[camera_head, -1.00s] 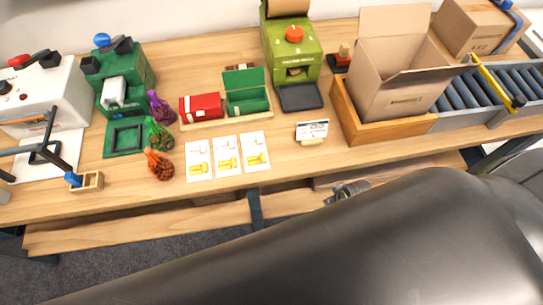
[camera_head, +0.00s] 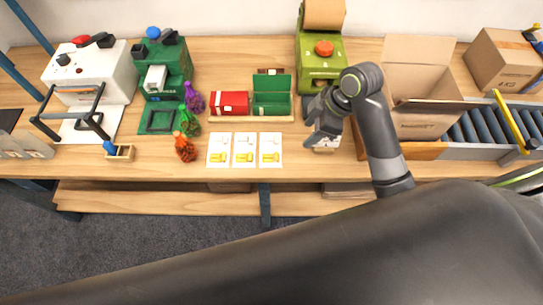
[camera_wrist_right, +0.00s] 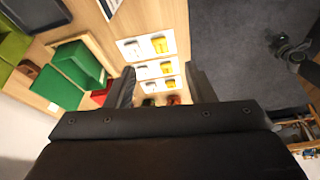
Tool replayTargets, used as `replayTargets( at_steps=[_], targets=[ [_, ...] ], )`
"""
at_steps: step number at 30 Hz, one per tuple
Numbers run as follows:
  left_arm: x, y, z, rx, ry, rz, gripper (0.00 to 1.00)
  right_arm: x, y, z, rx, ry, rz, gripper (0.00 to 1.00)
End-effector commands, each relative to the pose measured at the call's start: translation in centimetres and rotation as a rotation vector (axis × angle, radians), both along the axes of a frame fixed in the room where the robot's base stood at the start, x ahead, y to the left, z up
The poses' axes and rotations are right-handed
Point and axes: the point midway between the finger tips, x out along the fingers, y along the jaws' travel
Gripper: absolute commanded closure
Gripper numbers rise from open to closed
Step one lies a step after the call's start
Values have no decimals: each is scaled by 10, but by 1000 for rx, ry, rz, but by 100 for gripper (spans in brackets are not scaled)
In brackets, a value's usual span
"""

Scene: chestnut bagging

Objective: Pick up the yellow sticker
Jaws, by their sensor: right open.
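Three white cards lie side by side on the table, each with a yellow sticker near its lower edge: the left sticker (camera_head: 218,158), the middle sticker (camera_head: 244,158) and the right sticker (camera_head: 269,157). In the right wrist view the yellow stickers (camera_wrist_right: 160,45) show on cards beyond and between the fingers. My right gripper (camera_head: 312,130) hangs above the table, to the right of the cards and apart from them. In the right wrist view the right gripper (camera_wrist_right: 160,88) has its two fingers wide apart with nothing held. My left gripper is not in view.
Behind the cards are a red box (camera_head: 229,103) and an open green box (camera_head: 272,95). Mesh bags (camera_head: 186,148) stand to the left. A small label stand (camera_head: 326,149) is partly hidden under my right gripper. An open carton (camera_head: 420,125) stands at right.

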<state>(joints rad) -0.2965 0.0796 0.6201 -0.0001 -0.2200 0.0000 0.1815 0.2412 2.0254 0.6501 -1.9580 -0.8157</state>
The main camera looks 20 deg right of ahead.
Motion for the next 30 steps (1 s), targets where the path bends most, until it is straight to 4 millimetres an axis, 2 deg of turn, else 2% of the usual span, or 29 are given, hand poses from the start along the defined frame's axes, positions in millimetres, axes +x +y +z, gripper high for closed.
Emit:
replayTargets(
  at_steps=[1, 3, 7, 21, 30],
  targets=[
    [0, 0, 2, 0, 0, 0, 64, 5, 2, 10, 1, -10, 48, 51],
    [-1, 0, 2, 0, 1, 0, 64, 8, 4, 17, 3, -15, 97, 51],
    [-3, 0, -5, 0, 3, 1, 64, 9, 8, 13, 6, -17, 130, 51],
    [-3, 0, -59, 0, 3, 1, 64, 17, 33, -54, 7, -19, 127, 51],
    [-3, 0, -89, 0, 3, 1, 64, 21, 47, -87, 6, -18, 124, 51]
  ],
)
